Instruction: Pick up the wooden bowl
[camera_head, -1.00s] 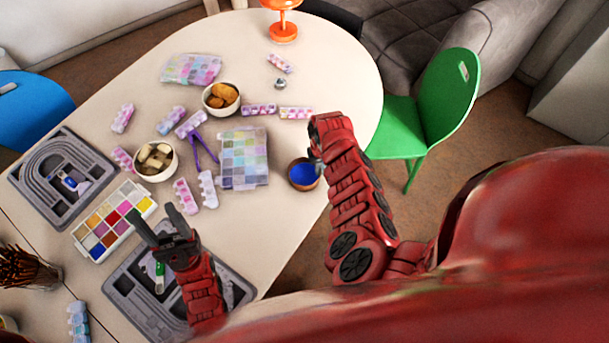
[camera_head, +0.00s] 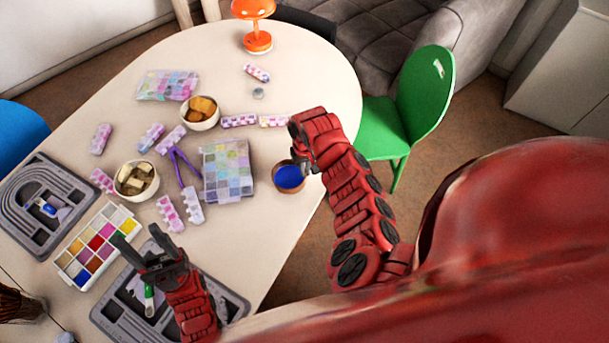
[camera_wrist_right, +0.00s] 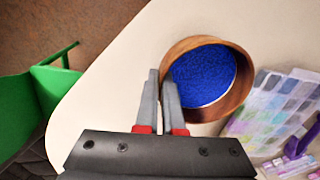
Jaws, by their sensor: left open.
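The wooden bowl (camera_head: 277,168), filled with blue beads, stands on the table near its right edge. It shows larger in the right wrist view (camera_wrist_right: 245,91). My right gripper (camera_head: 307,166) is at the bowl's right side, partly hidden by its own wrist in the head view. In the right wrist view its two fingers (camera_wrist_right: 160,92) are close together at the bowl's rim, one overlapping the rim and one just outside; whether they grip the wall is unclear. My left gripper (camera_head: 143,251) is open and empty above a grey bead board (camera_head: 110,318).
A clear bead box (camera_head: 228,172) lies left of the bowl. Two snack bowls (camera_head: 187,118) (camera_head: 137,197), purple pliers (camera_head: 182,166) and a paint-like colour tray (camera_head: 68,258) lie further left. A green chair (camera_head: 425,95) stands beyond the table's right edge.

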